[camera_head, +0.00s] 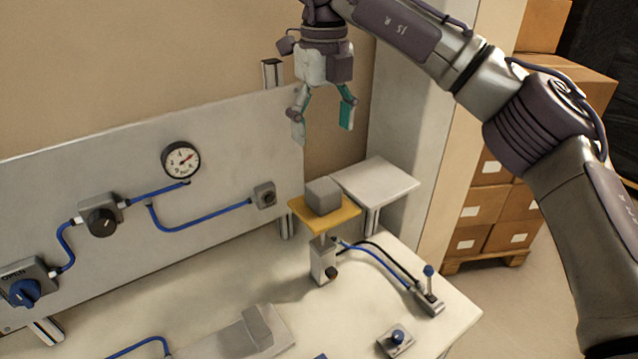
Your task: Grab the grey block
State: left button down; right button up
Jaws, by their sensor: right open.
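The grey block (323,195) is a small cube. It sits on a yellow square platform (343,217) on top of a short post near the back right of the bench. My right gripper (324,128) is open and empty. It points downward and hangs above the block, with a clear gap between the fingertips and the block. My right arm comes in from the right of the picture. My left gripper does not show.
A grey raised plate (375,182) stands just right of the platform. Behind is a panel with a gauge (180,160), knobs and blue hoses. Cardboard boxes (482,204) are stacked beyond.

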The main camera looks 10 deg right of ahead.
aim_at(323, 185)
jog(key=f, duration=0.4)
jog(key=s+f, duration=0.1)
jog(key=f, duration=0.2)
jog(key=shift+w+f, duration=0.1)
jog(key=shift+f, duration=0.2)
notch_tip(323, 185, down, 4)
jog(key=shift+a+r+p, duration=0.1)
jog(key=shift+p, duration=1.1)
jog(key=shift+f, duration=0.65)
jog(key=c, duration=1.4)
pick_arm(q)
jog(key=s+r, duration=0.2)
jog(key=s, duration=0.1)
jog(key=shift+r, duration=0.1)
pick_arm(e)
jog(key=shift+c, duration=0.2)
jog(key=shift+r, duration=0.2)
